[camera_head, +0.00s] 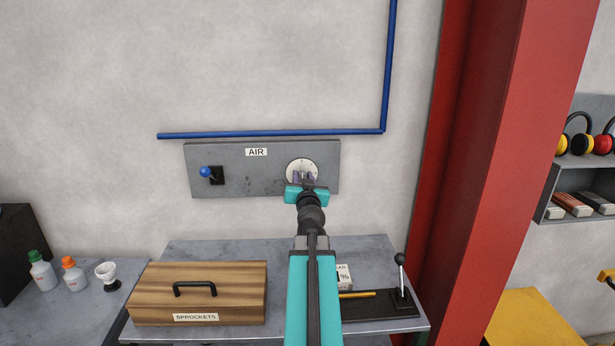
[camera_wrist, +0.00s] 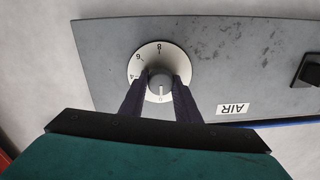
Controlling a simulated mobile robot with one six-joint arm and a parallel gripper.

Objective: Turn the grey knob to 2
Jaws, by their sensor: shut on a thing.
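The grey knob (camera_wrist: 159,80) sits at the centre of a round white dial (camera_wrist: 148,56) on the grey AIR panel, seen upside down in the wrist view. The figures 8, 6, 4 and 0 show on the dial; the 2 is hidden behind a finger. A white line on the knob points towards the 0. My gripper (camera_wrist: 160,88) has one dark finger on each side of the knob and is shut on it. In the head view my gripper (camera_head: 308,179) covers the knob and the lower part of the dial.
A blue-handled lever (camera_head: 207,172) is on the panel's left (camera_head: 254,183). A blue pipe (camera_head: 270,132) runs above. A wooden SPROCKETS box (camera_head: 198,290) and a black-handled lever (camera_head: 402,285) stand on the bench below. A red column (camera_head: 487,150) rises to the right.

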